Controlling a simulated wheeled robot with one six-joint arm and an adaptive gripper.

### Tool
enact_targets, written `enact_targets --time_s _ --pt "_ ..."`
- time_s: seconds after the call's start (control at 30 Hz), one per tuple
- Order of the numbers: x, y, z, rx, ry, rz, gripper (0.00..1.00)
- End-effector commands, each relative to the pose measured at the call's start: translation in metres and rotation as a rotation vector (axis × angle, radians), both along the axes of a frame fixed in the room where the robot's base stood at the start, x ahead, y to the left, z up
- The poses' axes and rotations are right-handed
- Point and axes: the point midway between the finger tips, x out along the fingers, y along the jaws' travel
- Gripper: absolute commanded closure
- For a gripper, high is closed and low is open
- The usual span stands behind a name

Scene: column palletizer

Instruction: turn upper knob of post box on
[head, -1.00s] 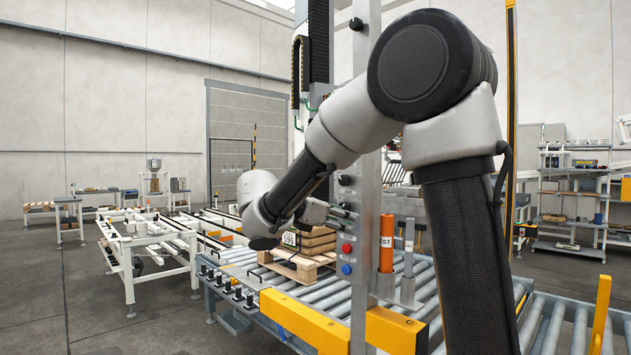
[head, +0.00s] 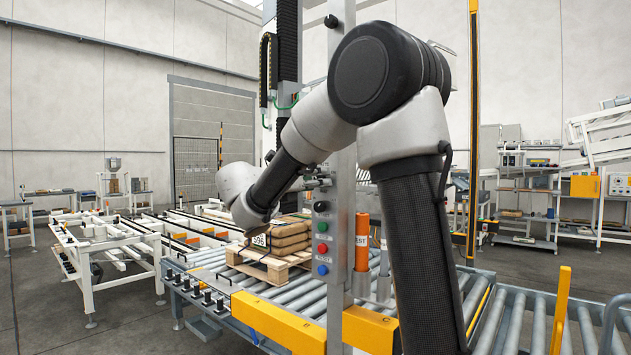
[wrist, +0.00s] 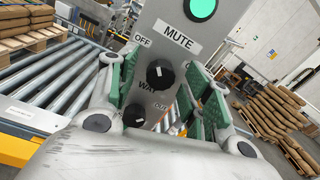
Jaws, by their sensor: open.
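The post box (wrist: 185,28) is a grey panel on the post, with a lit green lamp (wrist: 203,8), a MUTE label and an OFF label. The upper knob (wrist: 160,73) is black and round, below MUTE and right of OFF. Its pointer direction cannot be told. A lower black knob (wrist: 134,115) sits beneath it, partly hidden by my gripper. My gripper (wrist: 164,80) is open, its green-padded fingers on either side of the upper knob; contact cannot be told. In the head view my gripper (head: 312,184) is close to the post and partly hidden.
A green button, a red button (head: 322,248) and a blue button (head: 322,270) sit lower on the post. A pallet with sacks (head: 275,245) stands on the roller conveyor (head: 300,290) behind. Yellow guards (head: 278,322) flank the post's foot. An orange cylinder (head: 361,240) stands beside it.

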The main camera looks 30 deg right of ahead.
Motion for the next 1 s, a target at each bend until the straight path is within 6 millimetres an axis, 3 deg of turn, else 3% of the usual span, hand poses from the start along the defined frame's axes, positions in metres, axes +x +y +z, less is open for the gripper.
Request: enact_targets --time_s 0.33,0.6,1.0 --pt "0.0022 -0.0066 0.0003 0.000 -0.001 0.001 0.50" --pt "0.0021 -0.0066 0.0002 0.001 -0.001 0.001 0.97" --pt "0.0020 -0.0065 0.0003 0.022 -0.060 0.001 0.97"
